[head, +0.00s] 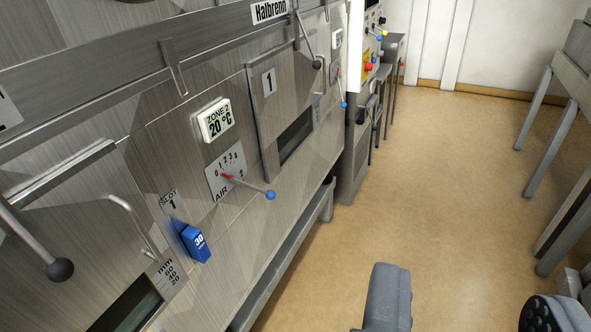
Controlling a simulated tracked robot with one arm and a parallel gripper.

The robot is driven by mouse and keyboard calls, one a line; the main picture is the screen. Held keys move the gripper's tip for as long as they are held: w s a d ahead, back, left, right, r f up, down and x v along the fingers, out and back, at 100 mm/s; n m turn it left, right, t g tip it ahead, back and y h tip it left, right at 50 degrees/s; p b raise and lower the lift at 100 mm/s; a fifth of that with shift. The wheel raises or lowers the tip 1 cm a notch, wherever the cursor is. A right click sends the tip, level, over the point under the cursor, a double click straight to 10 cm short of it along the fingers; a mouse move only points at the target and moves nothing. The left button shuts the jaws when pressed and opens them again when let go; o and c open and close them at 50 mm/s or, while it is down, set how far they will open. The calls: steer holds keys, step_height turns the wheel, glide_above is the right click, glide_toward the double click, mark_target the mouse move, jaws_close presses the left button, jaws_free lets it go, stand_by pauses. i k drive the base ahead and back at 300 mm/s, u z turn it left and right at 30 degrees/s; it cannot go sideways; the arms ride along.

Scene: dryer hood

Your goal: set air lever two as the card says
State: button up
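The air lever (250,187) below the ZONE 2 display is a thin rod with a blue knob (270,195). It slants right and slightly down from a white AIR plate (228,163) with a scale from 0 to 4. Its red end (226,177) is at the plate, low by the scale; the exact reading is too small to tell. A blue block marked 30 (196,243) sits below the SLOT 1 label; I cannot tell whether it is the card. My gripper (470,308) shows as two grey fingers at the bottom right, wide apart, empty and away from the lever.
The ZONE 2 display (218,120) reads 20 °C. Another blue-knobbed lever (342,92) is farther along the panel. Black-knobbed handles (60,269) and (311,52) stick out. A rail (290,262) runs along the panel's foot. Tan floor (430,180) is clear; grey stands (560,120) are right.

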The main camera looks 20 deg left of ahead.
mark_target(271, 195)
steer(key=u, duration=0.3)
steer(key=i, duration=1.55)
steer(key=u, duration=0.6)
